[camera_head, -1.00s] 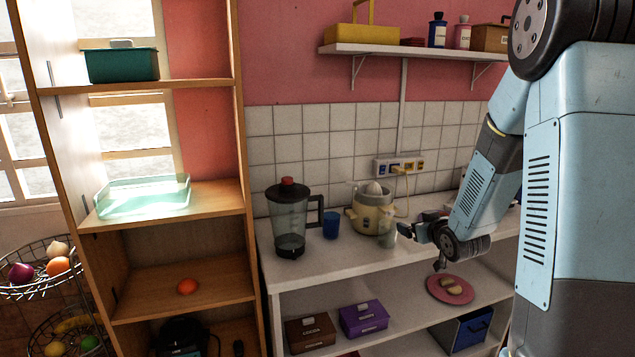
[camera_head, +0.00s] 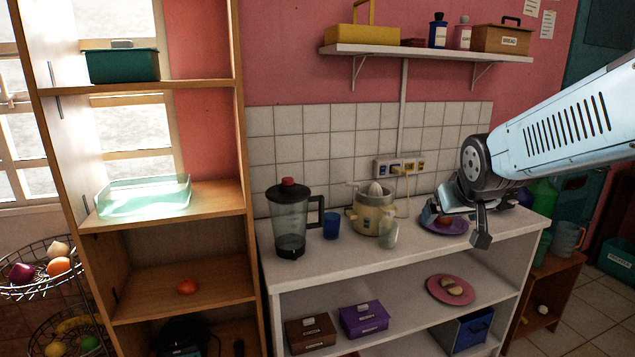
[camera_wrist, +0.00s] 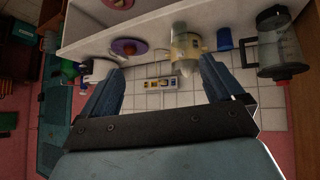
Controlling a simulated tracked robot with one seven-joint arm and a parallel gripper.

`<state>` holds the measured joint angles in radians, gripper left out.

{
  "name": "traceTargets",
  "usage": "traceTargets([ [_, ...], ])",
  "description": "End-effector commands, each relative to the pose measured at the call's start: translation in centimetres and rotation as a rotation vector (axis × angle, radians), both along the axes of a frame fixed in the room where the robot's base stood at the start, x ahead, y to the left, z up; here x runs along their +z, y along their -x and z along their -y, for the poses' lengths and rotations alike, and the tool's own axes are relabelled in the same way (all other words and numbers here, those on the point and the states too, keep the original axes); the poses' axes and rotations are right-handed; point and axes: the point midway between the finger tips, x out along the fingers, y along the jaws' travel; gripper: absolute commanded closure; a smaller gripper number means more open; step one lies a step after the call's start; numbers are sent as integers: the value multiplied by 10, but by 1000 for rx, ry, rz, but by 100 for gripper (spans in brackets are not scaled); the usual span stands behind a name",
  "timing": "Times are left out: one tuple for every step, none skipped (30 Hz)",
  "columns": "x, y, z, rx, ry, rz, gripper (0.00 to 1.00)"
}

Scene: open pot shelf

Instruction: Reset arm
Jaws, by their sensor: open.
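My gripper (camera_head: 462,222) is at the right end of the white counter in the head view, in front of a purple plate (camera_head: 441,229) with food on it. Its two fingers also show wide apart in the wrist view (camera_wrist: 165,90), with nothing between them. The gripper is open and empty. My arm reaches in from the right edge of the head view. The wrist view shows the counter upside down, with the purple plate (camera_wrist: 129,47) near the top.
A blender (camera_head: 290,222), blue cup (camera_head: 331,225) and yellow juicer (camera_head: 374,212) stand on the counter (camera_head: 300,266). A wooden shelf (camera_head: 190,295) stands at left. A wall shelf (camera_head: 430,52) holds boxes and bottles. A pink plate (camera_head: 436,283) lies on the lower shelf.

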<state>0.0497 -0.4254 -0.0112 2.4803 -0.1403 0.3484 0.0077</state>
Motion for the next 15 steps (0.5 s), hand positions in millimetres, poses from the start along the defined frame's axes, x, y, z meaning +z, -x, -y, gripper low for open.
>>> traceTargets([
  [6,16,-3,-5,-9,-18,5],
  [9,25,-5,-8,-16,-32,5],
  [12,37,-8,-12,-26,-52,5],
  [13,47,-9,-14,-32,-68,5],
  [15,56,-11,-16,-39,-84,5],
  [17,69,-14,-18,-50,-105,5],
  [18,78,-16,-18,-56,-119,5],
  [20,87,-18,-19,-64,-134,5],
  [21,99,-21,-19,-73,-154,5],
  [22,107,-23,-19,-79,-166,5],
  [22,114,-24,-18,-84,-179,5],
  [23,123,-26,-18,-92,-194,5],
  [23,129,-27,-17,-97,-203,5],
  [24,134,-28,-17,-101,-212,5],
  [24,140,-30,-15,-105,-224,5],
])
